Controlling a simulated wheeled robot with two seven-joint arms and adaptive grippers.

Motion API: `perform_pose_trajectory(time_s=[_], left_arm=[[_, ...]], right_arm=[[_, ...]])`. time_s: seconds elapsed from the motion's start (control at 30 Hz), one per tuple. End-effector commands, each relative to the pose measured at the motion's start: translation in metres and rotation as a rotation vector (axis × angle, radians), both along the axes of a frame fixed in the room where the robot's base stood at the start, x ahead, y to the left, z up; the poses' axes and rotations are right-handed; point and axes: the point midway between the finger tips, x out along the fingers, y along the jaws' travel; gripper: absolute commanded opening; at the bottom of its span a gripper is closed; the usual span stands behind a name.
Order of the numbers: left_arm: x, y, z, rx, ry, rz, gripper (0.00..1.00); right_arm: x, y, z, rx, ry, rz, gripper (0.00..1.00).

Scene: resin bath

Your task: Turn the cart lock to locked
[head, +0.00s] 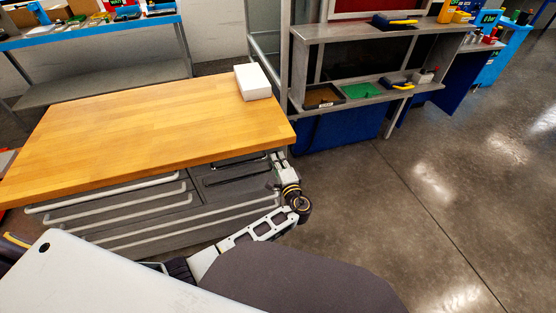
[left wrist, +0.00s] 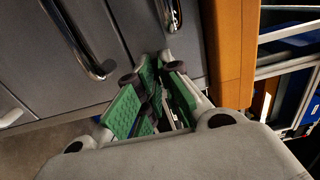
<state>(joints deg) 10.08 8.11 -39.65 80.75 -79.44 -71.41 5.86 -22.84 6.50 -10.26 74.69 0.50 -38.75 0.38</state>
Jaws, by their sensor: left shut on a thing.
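The cart (head: 150,140) has a wooden top and grey drawers with long light handles. My left gripper (head: 279,162) is at the right end of the drawer front, just under the top's corner. In the left wrist view its green-padded fingers (left wrist: 152,90) are close together against the grey front, beside the wooden edge. They are shut on a small dark part, which I take to be the cart lock. The fingers hide most of it, so I cannot tell which way it is turned. My right gripper is not in view.
A white box (head: 252,82) lies on the cart top's far right corner. A grey shelf unit (head: 350,101) with trays stands behind on the right. A blue-topped bench (head: 90,33) stands at the back left. The floor (head: 440,200) on the right is clear.

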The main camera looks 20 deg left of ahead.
Motion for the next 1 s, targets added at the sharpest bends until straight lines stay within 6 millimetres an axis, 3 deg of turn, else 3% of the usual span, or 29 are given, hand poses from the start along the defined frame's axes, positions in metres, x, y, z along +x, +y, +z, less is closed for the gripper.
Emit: perform_pose_trajectory(time_s=[0.1, 0.13, 0.3, 1.0], left_arm=[[0.0007, -0.0014, 0.0010, 0.001, -0.001, -0.004, 0.00], [0.0007, -0.0014, 0.0010, 0.001, -0.001, -0.004, 0.08], [0.0005, -0.0010, 0.0006, 0.001, -0.001, -0.003, 0.29], [0.0000, -0.0001, -0.0007, -0.034, -0.024, -0.001, 0.29]], right_arm=[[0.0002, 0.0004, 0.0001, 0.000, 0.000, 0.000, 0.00], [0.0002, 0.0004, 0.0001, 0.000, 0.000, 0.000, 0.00], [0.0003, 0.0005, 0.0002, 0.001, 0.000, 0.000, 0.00], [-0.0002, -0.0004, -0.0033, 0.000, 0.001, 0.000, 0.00]])
